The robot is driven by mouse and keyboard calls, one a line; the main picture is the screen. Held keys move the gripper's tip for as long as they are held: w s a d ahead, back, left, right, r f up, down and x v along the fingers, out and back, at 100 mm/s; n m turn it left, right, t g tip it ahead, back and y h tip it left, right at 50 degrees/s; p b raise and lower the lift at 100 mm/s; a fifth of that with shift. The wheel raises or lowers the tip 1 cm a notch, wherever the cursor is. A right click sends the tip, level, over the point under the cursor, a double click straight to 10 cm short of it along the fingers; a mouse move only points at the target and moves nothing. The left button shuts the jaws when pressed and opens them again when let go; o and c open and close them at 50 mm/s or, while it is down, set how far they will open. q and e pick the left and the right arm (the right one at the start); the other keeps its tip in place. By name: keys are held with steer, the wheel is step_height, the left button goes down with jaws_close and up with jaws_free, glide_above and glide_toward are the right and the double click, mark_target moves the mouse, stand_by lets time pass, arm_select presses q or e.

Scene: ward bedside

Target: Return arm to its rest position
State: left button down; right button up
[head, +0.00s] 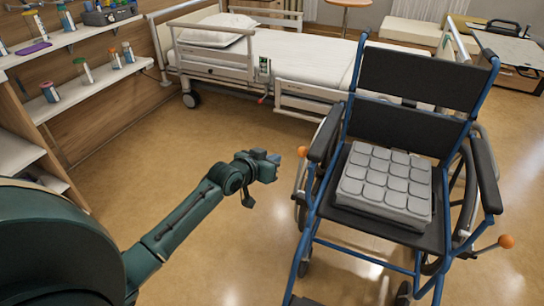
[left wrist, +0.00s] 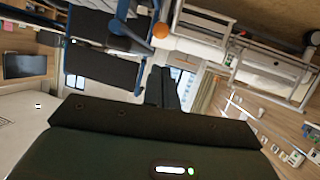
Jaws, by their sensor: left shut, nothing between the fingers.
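My left arm reaches in from the lower left in the head view, and its gripper (head: 274,161) hangs in the air over the floor, a little left of the wheelchair. The gripper is shut with nothing held. In the left wrist view the dark gripper fingers (left wrist: 169,88) show pressed together in the middle. My right gripper is not in either view.
A blue-framed wheelchair (head: 420,80) with a grey segmented cushion (head: 385,182) stands right of my gripper. A bed (head: 310,60) is behind. Wall shelves (head: 90,85) with bottles are at left. Floor (head: 130,150) between shelves and wheelchair is clear.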

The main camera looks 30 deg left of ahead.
arm_select(q)
steer(key=shift+s, duration=0.15)
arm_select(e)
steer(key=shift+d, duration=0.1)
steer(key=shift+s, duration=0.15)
